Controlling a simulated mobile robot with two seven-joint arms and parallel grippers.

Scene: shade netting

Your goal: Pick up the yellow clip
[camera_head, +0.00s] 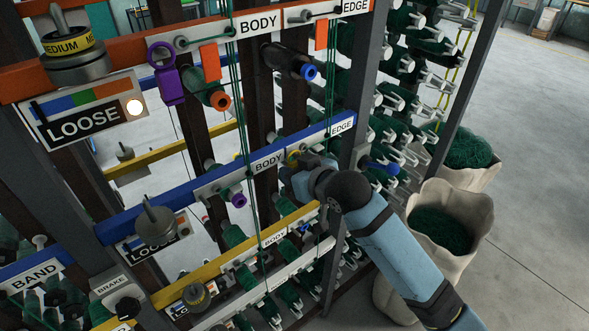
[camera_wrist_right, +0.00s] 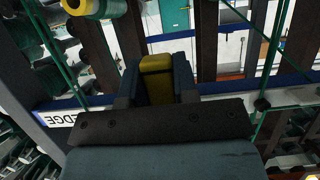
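The yellow clip (camera_wrist_right: 158,78) shows between the two dark fingers of my right gripper (camera_wrist_right: 157,85) in the right wrist view. The fingers lie against both its sides with no visible gap. In the head view only a small yellow part of the clip (camera_head: 293,157) shows at the blue rail (camera_head: 215,180), between the BODY and EDGE labels. My right gripper (camera_head: 303,168) is at that rail and hides the rest. Whether the clip still touches the rail cannot be told. My left gripper is not in view.
A purple clip (camera_head: 166,75) hangs at the orange rail (camera_head: 120,50). Green cords (camera_head: 238,110) run down in front of the rails. A yellow rail (camera_head: 235,255) lies below. Spools crowd the rack at right. Sacks of green netting (camera_head: 450,245) stand on the floor.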

